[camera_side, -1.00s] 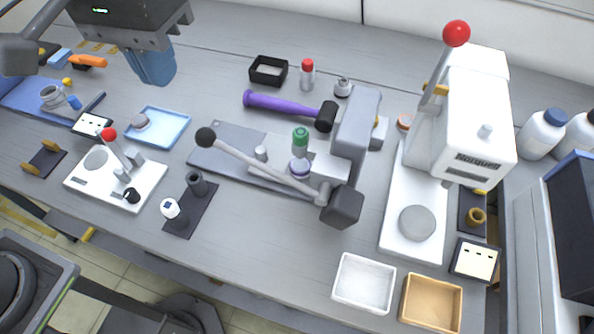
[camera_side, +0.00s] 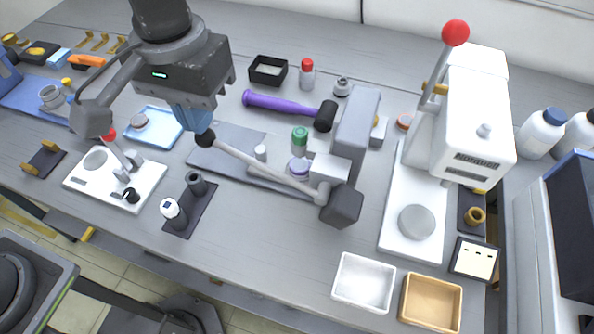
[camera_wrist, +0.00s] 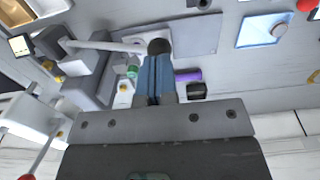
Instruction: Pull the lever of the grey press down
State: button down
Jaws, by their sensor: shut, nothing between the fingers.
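The grey press (camera_side: 357,130) stands mid-table on its grey base plate. Its lever (camera_side: 262,165) is a light rod running from a dark pivot block at the right up to a black ball knob (camera_side: 205,138) at the left. A green-capped piece and a purple-ringed piece stand by the press. My gripper (camera_side: 194,122) has blue fingers, shut and empty, pointing down just above and behind the knob. In the wrist view the fingers (camera_wrist: 156,82) overlap the knob (camera_wrist: 159,46), which shows just past their tips. Whether they touch the knob, I cannot tell.
A white press (camera_side: 470,120) with a red-knobbed lever stands at the right. A small white device (camera_side: 115,182) with a red knob and a blue tray (camera_side: 153,125) are at the left.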

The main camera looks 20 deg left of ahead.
jog(key=shift+f, duration=0.25)
notch_tip(320, 180, down, 12)
jog(key=shift+f, duration=0.25)
dwell(2.6)
jog(key=shift+r, duration=6.4)
jog(key=shift+r, duration=3.5)
